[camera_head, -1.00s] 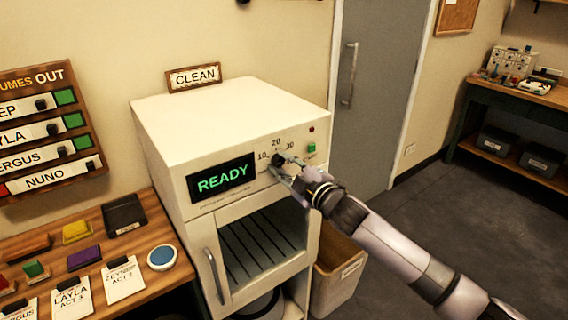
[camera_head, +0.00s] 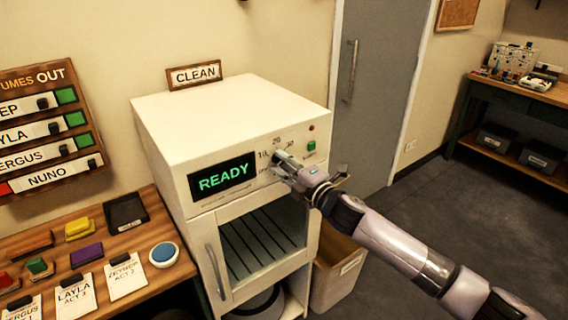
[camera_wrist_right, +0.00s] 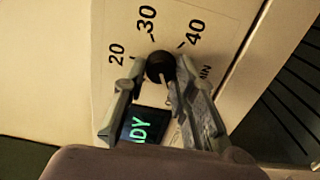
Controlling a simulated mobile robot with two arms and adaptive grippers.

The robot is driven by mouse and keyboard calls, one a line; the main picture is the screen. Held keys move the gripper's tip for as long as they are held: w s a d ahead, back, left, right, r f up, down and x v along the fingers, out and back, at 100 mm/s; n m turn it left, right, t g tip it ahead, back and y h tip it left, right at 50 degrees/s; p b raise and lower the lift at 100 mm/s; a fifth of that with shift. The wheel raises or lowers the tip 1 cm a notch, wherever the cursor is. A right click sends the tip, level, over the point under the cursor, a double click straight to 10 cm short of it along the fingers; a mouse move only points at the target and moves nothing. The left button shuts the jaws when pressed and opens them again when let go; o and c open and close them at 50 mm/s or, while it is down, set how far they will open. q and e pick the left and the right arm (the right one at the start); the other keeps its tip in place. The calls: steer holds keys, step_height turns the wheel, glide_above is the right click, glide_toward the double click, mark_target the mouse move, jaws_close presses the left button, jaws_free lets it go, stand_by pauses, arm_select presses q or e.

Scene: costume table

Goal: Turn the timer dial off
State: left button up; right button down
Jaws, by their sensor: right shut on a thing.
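The timer dial (camera_wrist_right: 160,66) is a round black knob on the white machine's (camera_head: 215,120) front panel, amid the numbers 20, 30 and 40 in the right wrist view. In the head view the dial is mostly hidden by my right gripper (camera_head: 279,164). The right gripper's fingers (camera_wrist_right: 157,72) stand on either side of the dial and are shut on it. A light mark shows on the dial's lower part in the wrist view. The machine's display (camera_head: 223,179) reads READY in green. My left gripper is not in view.
Below the panel is the machine's glass-fronted door with a handle (camera_head: 214,272). A green button (camera_head: 311,146) and a red light (camera_head: 311,128) sit right of the dial. A wooden table (camera_head: 95,252) with cards and pads stands left, a bin (camera_head: 337,277) right.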

steer(key=shift+f, duration=0.1)
steer(key=c, duration=1.3)
jaws_free()
steer(key=shift+s, duration=0.1)
steer(key=v, duration=1.2)
